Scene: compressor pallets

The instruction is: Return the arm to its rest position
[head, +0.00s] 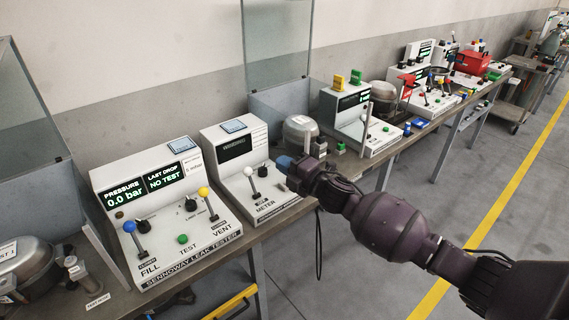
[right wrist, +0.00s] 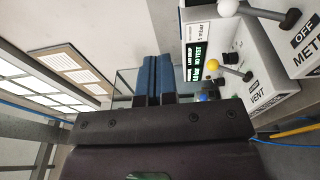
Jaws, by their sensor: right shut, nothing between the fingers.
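My right arm comes in from the right in the head view. Its gripper (head: 286,163) is at the front of the meter box (head: 237,143), close to the white-knobbed lever (head: 249,172); I cannot tell whether they touch. In the right wrist view the blue fingers (right wrist: 153,78) are together with nothing between them. The leak tester (head: 165,205) stands left of the meter box, with a blue-knobbed fill lever (head: 130,227) and a yellow-knobbed vent lever (head: 204,192). Its display reads 0.0 bar and NO TEST. My left gripper is not in view.
The workbench (head: 262,232) runs along the wall with more test boxes, metal vessels and clear guards. A metal vessel (head: 27,262) sits at the far left. A yellow-edged item (head: 232,302) is below the bench edge. The floor beside the yellow line (head: 500,187) is open.

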